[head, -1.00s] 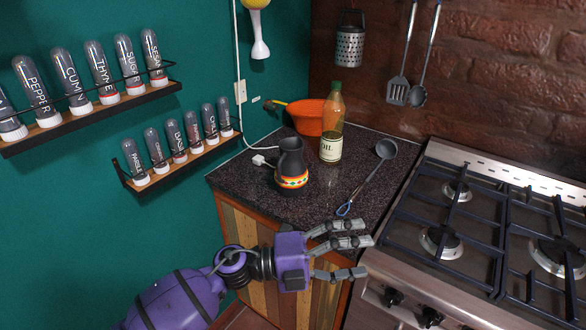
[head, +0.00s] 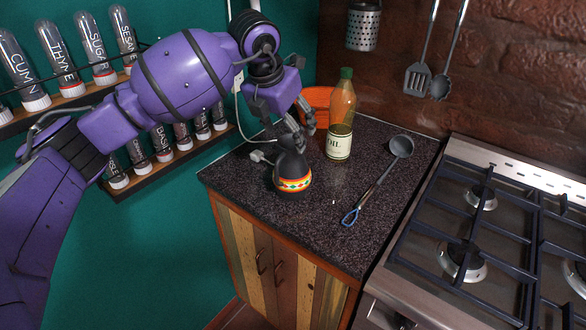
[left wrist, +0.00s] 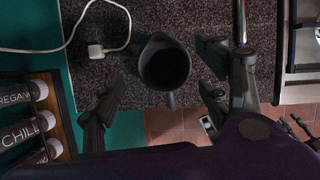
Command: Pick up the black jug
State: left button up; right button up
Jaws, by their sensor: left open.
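The black jug (head: 292,180), with a colourful patterned band low on its body, stands upright on the dark speckled counter (head: 335,215). In the left wrist view I look down into the jug's round mouth (left wrist: 165,66). My left gripper (head: 303,128) points down just above and behind the jug, its fingers covering part of the jug's top in the head view. In the left wrist view the open fingers (left wrist: 158,85) lie on both sides of the jug, apart from it. My right gripper is not in view.
An oil bottle (head: 340,120) stands right behind the jug, with an orange pot (head: 316,98) farther back. A ladle (head: 380,178) lies to the right. A white plug with cord (left wrist: 97,50) lies left of the jug. The gas stove (head: 480,230) is at right.

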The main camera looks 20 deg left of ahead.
aim_at(290, 143)
pick_arm(q)
notch_tip(290, 143, down, 2)
jog(key=shift+d+f+p, duration=0.1)
jog(key=shift+d+p, duration=0.05)
jog(key=shift+p, duration=0.15)
jog(key=x, duration=0.2)
jog(key=shift+w+f, duration=0.2)
jog(key=shift+w, duration=0.1)
jog(key=shift+f, duration=0.1)
jog(key=shift+s, duration=0.1)
jog(key=shift+c, duration=0.4)
grip_shut()
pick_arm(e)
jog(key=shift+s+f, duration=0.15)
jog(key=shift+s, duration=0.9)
